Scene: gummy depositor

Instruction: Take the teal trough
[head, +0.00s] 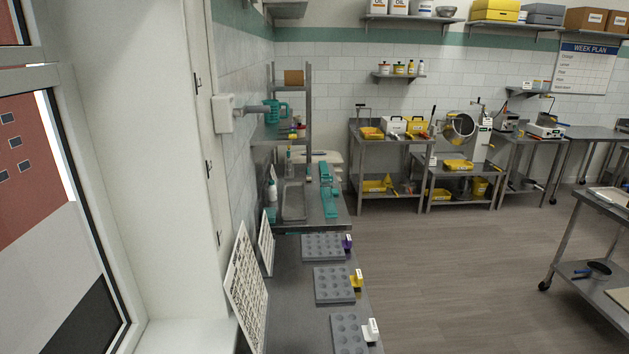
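A long narrow teal thing (330,203), which looks like the trough, lies along the right side of the metal bench (312,222) in the left middle of the head view. A second teal part shows just behind it; I cannot tell whether the two are joined. My gripper is not in view.
A teal jug (275,112) is by the wall above the bench. Grey moulds (334,284) with purple, yellow and white tagged pieces stand on the nearer counter (290,322). The floor (455,280) to the right is open.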

